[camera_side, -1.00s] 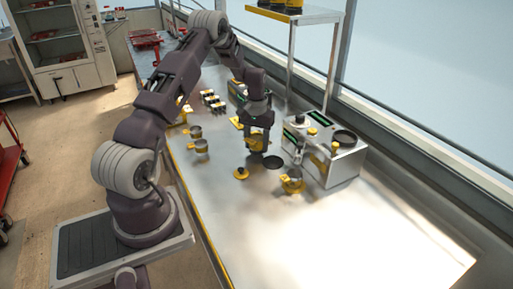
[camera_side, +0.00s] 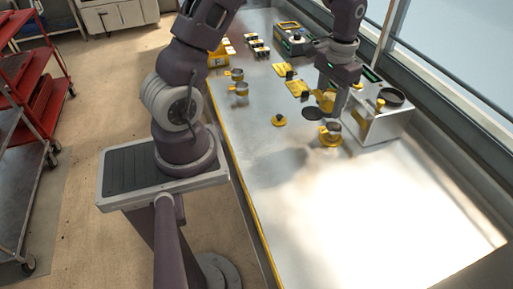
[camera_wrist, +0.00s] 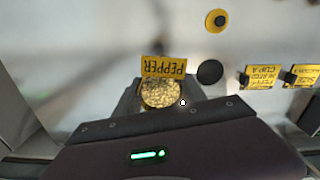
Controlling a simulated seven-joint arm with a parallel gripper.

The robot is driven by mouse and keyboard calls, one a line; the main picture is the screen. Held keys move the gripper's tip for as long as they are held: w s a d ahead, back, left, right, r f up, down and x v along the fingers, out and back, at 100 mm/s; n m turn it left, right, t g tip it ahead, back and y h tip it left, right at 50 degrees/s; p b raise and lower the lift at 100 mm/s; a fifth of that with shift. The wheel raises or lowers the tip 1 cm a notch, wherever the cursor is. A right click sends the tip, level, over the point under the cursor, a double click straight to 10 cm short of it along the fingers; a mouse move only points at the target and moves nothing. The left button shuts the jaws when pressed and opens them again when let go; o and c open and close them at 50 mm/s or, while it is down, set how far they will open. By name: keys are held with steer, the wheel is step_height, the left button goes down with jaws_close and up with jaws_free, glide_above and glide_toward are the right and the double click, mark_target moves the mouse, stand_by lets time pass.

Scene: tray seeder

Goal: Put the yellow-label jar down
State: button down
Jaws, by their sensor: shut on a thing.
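My gripper (camera_side: 332,103) is shut on the yellow-label jar, above the metal bench near the grey machine. The wrist view shows the jar (camera_wrist: 161,94) from above between my fingers, filled with pale seeds. Its yellow label (camera_wrist: 163,67) reads PEPPER. In the side view the jar is mostly hidden by my fingers; I cannot tell there how far its base is from the bench. A flat black disc (camera_wrist: 209,72) lies close by, bare; it also shows in the side view (camera_side: 312,113), left of my gripper.
A yellow round piece with a black centre (camera_side: 279,120) lies left of the disc. Yellow cards (camera_wrist: 262,77) lie beyond the disc. Two cups (camera_side: 240,89) stand near the left edge. The bench front is clear.

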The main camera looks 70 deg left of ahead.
mark_target(255, 149)
steer(key=s+a+f+m, duration=0.1)
steer(key=s+f+m, duration=0.1)
steer(key=s+m, duration=0.1)
steer(key=s+a+f+m, duration=0.1)
steer(key=s+f+m, duration=0.1)
steer(key=s+m, duration=0.2)
steer(key=s+a+f+m, duration=0.1)
steer(key=s+f+m, duration=0.1)
steer(key=s, duration=0.4)
steer(key=shift+a+f+m, duration=0.2)
steer(key=shift+a+m, duration=0.15)
steer(key=shift+m, duration=0.45)
steer(key=s+m, duration=0.1)
steer(key=s+f+m, duration=0.1)
steer(key=s+m, duration=0.1)
steer(key=s+f+m, duration=0.1)
steer(key=s+m, duration=0.1)
steer(key=shift+a, duration=0.1)
steer(key=shift+s+f+m, duration=0.25)
steer(key=shift+s+m, duration=0.25)
steer(key=shift+s+d+f, duration=0.2)
steer(key=shift+s+f, duration=0.05)
steer(key=shift+f, duration=0.05)
steer(key=shift+s+f, duration=0.1)
steer(key=shift+f, duration=0.4)
steer(key=shift+w+a+f, duration=0.1)
steer(key=shift+w+f, duration=0.25)
steer(key=shift+f, duration=0.3)
